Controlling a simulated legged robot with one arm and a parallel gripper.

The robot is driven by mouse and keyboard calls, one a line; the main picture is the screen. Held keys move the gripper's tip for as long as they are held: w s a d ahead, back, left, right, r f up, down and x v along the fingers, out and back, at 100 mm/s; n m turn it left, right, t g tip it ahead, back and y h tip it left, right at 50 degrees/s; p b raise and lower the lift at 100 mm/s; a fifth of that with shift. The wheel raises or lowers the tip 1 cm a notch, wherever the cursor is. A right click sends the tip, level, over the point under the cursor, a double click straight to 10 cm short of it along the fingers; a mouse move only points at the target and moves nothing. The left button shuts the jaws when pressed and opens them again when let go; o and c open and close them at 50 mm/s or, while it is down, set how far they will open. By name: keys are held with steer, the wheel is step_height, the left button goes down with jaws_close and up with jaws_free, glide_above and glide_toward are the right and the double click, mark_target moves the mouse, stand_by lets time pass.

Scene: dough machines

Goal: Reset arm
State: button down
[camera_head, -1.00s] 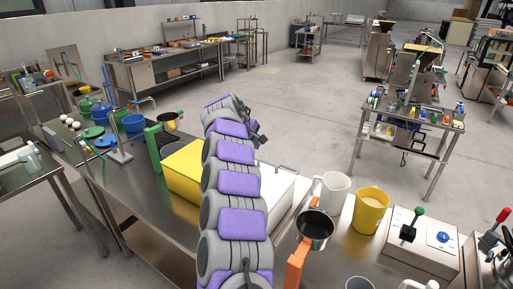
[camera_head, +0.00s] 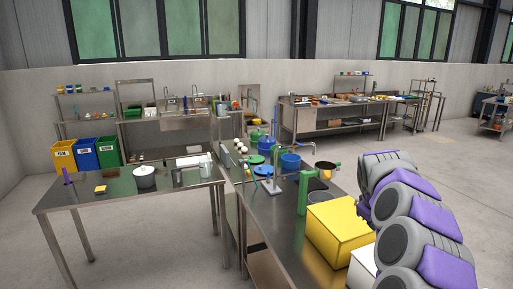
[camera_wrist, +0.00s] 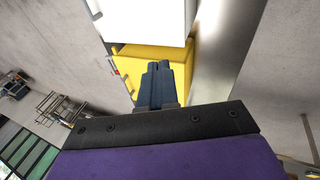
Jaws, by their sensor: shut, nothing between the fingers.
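My gripper (camera_wrist: 157,70) shows in the wrist view with its two dark fingers together and nothing between them. Behind the fingertips in that view are a yellow box (camera_wrist: 130,65) and a white box (camera_wrist: 150,15). I cannot tell a contact with either. In the head view my grey and purple arm rises at the right, bent over at the top. The gripper itself is hidden there behind the arm. The yellow box (camera_head: 341,232) stands on the steel table left of the arm, with the white box (camera_head: 362,268) partly hidden beside it.
A second steel table (camera_head: 115,192) at the left holds a white pot (camera_head: 145,176). Coloured bins (camera_head: 84,153) stand behind. Open floor lies right of the long table.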

steer(key=s+a+r+g+y, duration=0.2)
steer(key=s+a+y, duration=0.1)
steer(key=s+a, duration=1.45)
steer(key=s+a+f+m+g, duration=0.1)
steer(key=s+f, duration=0.1)
steer(key=s, duration=0.7)
steer(key=s+a+f+m+g, duration=0.1)
steer(key=s+a+f+m, duration=0.1)
steer(key=s, duration=0.8)
steer(key=s+a+f+m+g, duration=0.1)
steer(key=s+f, duration=0.3)
steer(key=s, duration=0.6)
steer(key=shift+s+a+f+m, duration=0.2)
steer(key=shift+s+a+m, duration=0.1)
steer(key=shift+m, duration=0.2)
